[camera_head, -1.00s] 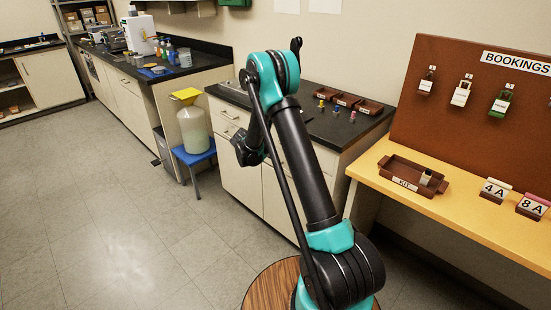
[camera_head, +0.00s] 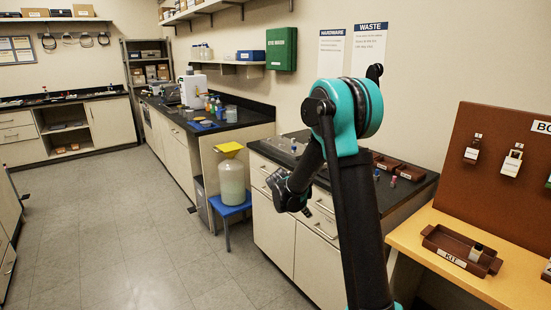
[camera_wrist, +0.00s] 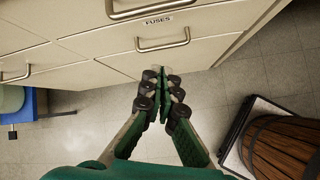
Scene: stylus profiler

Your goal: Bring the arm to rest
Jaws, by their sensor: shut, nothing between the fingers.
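My black and teal arm stands at centre right in the head view, raised and bent at a teal elbow, with its forearm hanging to the left. My gripper (camera_head: 306,211) hangs beside the fronts of the near drawers. In the wrist view my gripper (camera_wrist: 158,76) has its green fingers together at the tips with nothing between them. The tips point toward the drawer front labelled FUSES (camera_wrist: 165,30); I cannot tell the exact distance.
A drawer cabinet (camera_head: 279,240) with a black top stands beside my arm. A white jug (camera_head: 231,182) sits on a blue stool (camera_head: 230,207) left of it. A yellow bench (camera_head: 430,240) with a KIT tray (camera_head: 437,243) is at right. The left floor (camera_head: 110,235) is clear.

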